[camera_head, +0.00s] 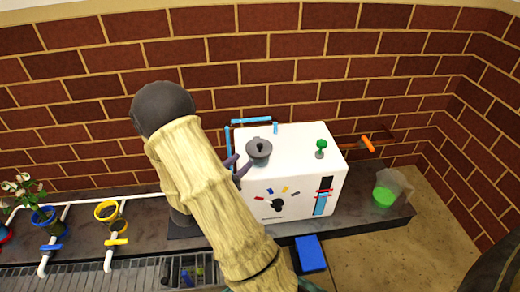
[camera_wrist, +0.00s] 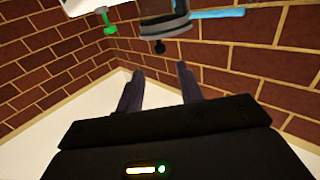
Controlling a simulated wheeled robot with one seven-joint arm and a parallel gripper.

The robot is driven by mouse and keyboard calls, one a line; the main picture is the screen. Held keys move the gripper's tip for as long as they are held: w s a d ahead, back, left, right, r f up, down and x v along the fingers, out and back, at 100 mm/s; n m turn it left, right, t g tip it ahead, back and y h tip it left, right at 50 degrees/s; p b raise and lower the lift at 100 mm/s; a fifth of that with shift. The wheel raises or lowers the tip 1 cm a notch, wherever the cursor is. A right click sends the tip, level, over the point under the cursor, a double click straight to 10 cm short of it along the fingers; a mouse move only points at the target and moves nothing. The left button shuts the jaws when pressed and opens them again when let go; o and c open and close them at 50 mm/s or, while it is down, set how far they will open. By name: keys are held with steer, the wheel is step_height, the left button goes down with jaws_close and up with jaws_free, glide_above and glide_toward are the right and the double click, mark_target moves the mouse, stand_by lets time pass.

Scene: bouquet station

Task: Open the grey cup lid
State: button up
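The grey lid (camera_head: 260,148) with a small dark knob sits on a cup on top of the white box (camera_head: 305,140), towards its left side, and looks shut. In the wrist view the grey lid (camera_wrist: 166,27) appears upside down, its black knob pointing towards my fingers. My gripper (camera_head: 238,167) is just left of the lid in the head view. In the wrist view my gripper (camera_wrist: 160,71) is open and empty, with the knob just beyond the gap between its purple fingertips. I see no contact with the lid. The cup below is mostly hidden by the lid.
A green-topped valve (camera_head: 321,147) stands on the box, right of the lid. Blue pipes (camera_head: 251,121) run behind the lid along the brick wall. The box front carries a dial (camera_head: 278,204) and coloured marks. A clear container with green contents (camera_head: 384,196) stands right.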

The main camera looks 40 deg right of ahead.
mark_target(258, 148)
steer(key=b+x, duration=0.3)
steer(key=x, duration=0.6)
steer(key=shift+f, duration=0.15)
steer(key=shift+w+d+b, duration=0.2)
steer(key=shift+d+b, duration=0.15)
steer(key=shift+d, duration=0.25)
jaws_close()
